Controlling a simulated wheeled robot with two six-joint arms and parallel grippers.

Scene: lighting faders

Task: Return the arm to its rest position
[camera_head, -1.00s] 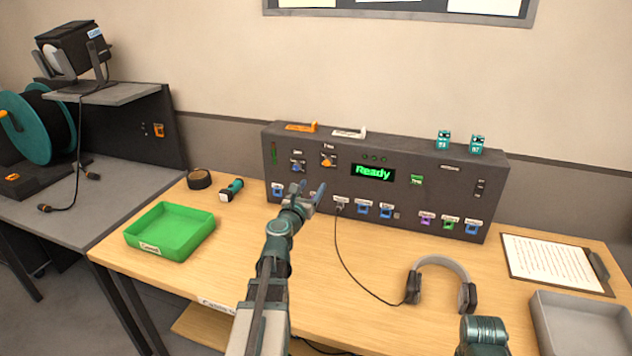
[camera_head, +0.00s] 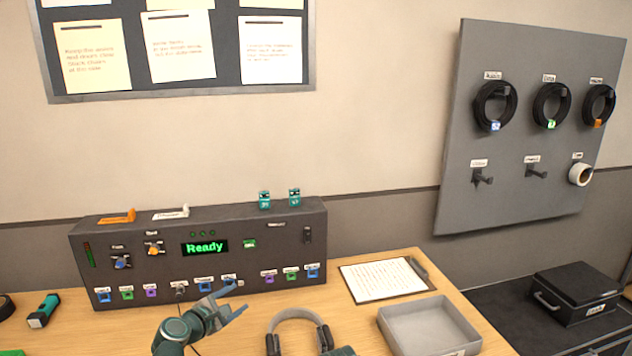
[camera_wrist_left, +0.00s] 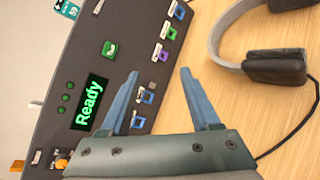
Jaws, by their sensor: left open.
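My left gripper (camera_head: 236,301) is open in the head view, in front of the console's lower right part. In the left wrist view its two blue fingers (camera_wrist_left: 158,88) are spread with nothing held between them. The dark console (camera_head: 200,222) stands at the back of the table with a green "Ready" display (camera_head: 205,247), which also shows in the left wrist view (camera_wrist_left: 90,102). A row of coloured ports runs along its lower front. My right gripper is not visible; only a sliver of teal shows at the bottom edge.
Headphones (camera_head: 297,316) lie just right of my left gripper. A grey tray (camera_head: 430,325) and a clipboard (camera_head: 383,280) lie farther right. A flashlight (camera_head: 43,310) is at the left. A grey panel with hung cables (camera_head: 494,106) and a black case (camera_head: 575,292) are at the right.

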